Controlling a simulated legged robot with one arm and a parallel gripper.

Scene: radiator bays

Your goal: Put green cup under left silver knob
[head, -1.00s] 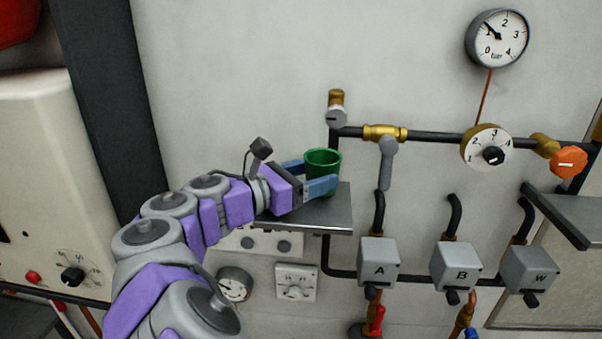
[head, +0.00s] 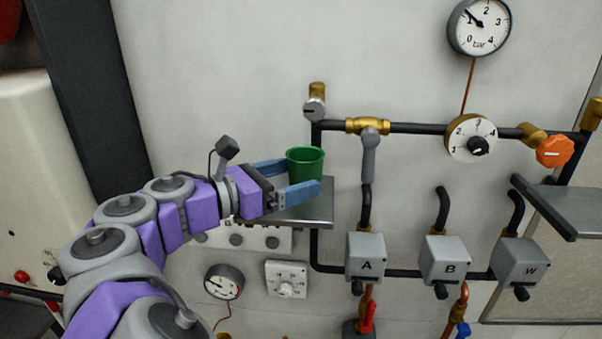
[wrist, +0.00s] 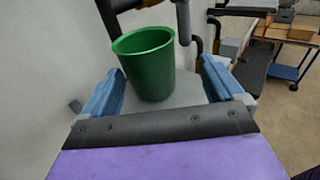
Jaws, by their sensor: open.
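The green cup (head: 305,166) stands upright on a small grey metal shelf (head: 312,215) on the wall. A silver knob (head: 314,108) with a brass top sits on the pipe corner above the cup, slightly to its right in the head view. My gripper (head: 300,178) is open, with one blue finger on each side of the cup. In the wrist view the cup (wrist: 147,65) stands between the spread fingers, with a gap visible on both sides. The near finger hides a little of the shelf in the head view.
A black pipe runs along the wall right of the cup, with a grey lever (head: 369,155), a dial (head: 471,138) and an orange knob (head: 555,151). Grey boxes A (head: 366,258), B (head: 444,260) and W (head: 520,265) sit lower right. A pressure gauge (head: 479,27) hangs above.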

